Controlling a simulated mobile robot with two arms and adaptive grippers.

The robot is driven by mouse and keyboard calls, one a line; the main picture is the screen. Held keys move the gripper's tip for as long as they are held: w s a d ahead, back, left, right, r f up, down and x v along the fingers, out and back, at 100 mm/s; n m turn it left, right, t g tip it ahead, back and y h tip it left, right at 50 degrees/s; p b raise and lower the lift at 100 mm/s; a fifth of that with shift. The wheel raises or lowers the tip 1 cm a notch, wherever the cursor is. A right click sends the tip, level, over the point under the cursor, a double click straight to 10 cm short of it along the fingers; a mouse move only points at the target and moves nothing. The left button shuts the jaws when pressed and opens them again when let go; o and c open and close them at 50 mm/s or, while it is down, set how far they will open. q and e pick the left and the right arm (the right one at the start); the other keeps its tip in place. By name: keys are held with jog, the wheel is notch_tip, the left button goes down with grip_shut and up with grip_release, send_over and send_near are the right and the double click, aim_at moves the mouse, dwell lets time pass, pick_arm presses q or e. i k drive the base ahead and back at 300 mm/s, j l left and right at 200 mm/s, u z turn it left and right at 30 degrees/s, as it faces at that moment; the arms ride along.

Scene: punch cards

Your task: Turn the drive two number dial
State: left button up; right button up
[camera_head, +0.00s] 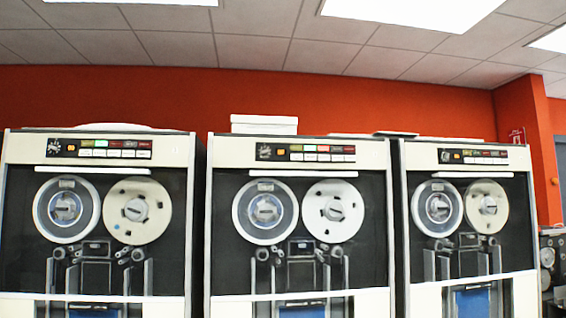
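Three tall tape drives stand side by side: a left drive (185,150), a middle drive (376,155) and a right drive (520,158). Each has a dark control strip near its top with a small round number dial at the strip's left end. The dials are the left drive's dial (54,147), the middle drive's dial (263,152) and the right drive's dial (443,156). The dial markings are too small to read, and I cannot tell which drive is number two. Neither of my grippers is in view.
Each drive has two tape reels below its strip, such as the middle drive's reels (265,211) and (333,210). A white box (264,124) rests on top of the middle drive. An orange wall (350,105) stands behind. The floor is out of view.

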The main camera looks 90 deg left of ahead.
aim_at(54, 147)
jog(key=u, duration=4.1)
